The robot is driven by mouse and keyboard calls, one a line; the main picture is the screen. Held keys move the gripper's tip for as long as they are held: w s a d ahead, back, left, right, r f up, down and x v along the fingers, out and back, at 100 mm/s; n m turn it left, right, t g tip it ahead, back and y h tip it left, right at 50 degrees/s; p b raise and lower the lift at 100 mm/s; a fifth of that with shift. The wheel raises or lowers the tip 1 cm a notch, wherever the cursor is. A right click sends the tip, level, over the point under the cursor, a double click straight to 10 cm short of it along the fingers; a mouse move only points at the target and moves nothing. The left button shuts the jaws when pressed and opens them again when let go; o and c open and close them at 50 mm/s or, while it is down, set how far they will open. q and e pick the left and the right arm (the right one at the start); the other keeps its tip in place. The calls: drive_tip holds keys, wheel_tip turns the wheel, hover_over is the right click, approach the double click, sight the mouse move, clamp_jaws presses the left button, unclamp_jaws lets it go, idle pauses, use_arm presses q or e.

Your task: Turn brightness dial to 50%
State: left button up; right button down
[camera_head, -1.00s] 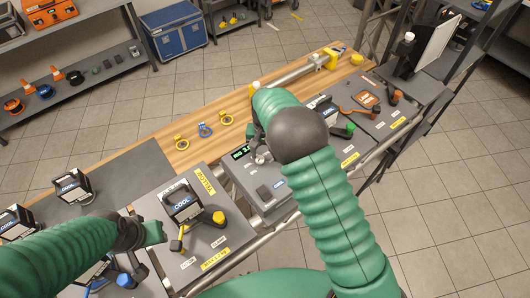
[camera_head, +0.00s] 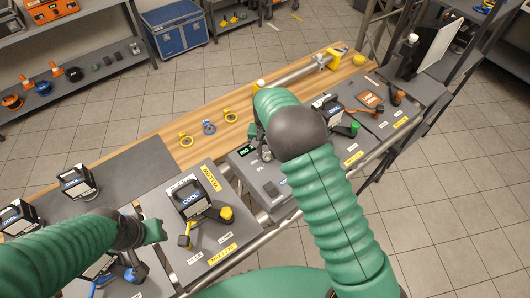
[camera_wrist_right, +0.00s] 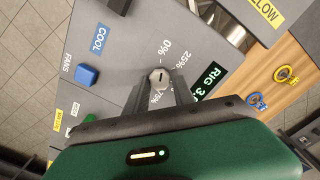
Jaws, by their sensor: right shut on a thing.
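The brightness dial (camera_wrist_right: 160,76) is a small pale round knob with a short dark mark on a grey panel. The labels 0%, 25% and 75% show around it in the right wrist view; a 50% label is not visible. Which end of the mark points I cannot tell. My right gripper (camera_wrist_right: 159,85) is shut on the dial, one finger on each side. In the head view my right arm partly covers that panel, and a lit display (camera_head: 245,151) shows beside it. My left gripper (camera_head: 152,231) is over the neighbouring panel's left edge; its jaws are unclear.
A blue button (camera_wrist_right: 87,75) and a blue COOL label lie near the dial. Yellow and blue rings (camera_head: 209,127) lie on the wooden bench top. A metal tube runs behind.

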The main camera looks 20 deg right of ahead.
drive_tip(key=shift+d+r+m, duration=0.1)
drive_tip(key=shift+d+m, duration=0.05)
drive_tip(key=shift+m, duration=0.65)
drive_tip(key=shift+w+a+m+p, duration=0.15)
drive_tip(key=shift+m+p, duration=0.4)
drive_tip(key=shift+m, duration=0.65)
drive_tip(key=shift+a+m, duration=0.1)
drive_tip(key=shift+m, duration=0.4)
drive_tip(key=m+p, duration=0.1)
drive_tip(key=m, duration=0.2)
drive_tip(key=shift+m, duration=0.3)
drive_tip(key=m+p, duration=0.1)
drive_tip(key=m, duration=0.5)
drive_tip(key=m+p, duration=0.1)
drive_tip(key=m, duration=0.3)
drive_tip(key=shift+m, duration=0.4)
use_arm(q)
drive_tip(key=r, duration=0.5)
drive_tip(key=shift+d+p, duration=0.3)
drive_tip(key=shift+p, duration=0.1)
use_arm(e)
drive_tip(key=m, duration=0.4)
use_arm(q)
drive_tip(key=shift+r, duration=0.1)
use_arm(e)
drive_tip(key=shift+m, duration=0.3)
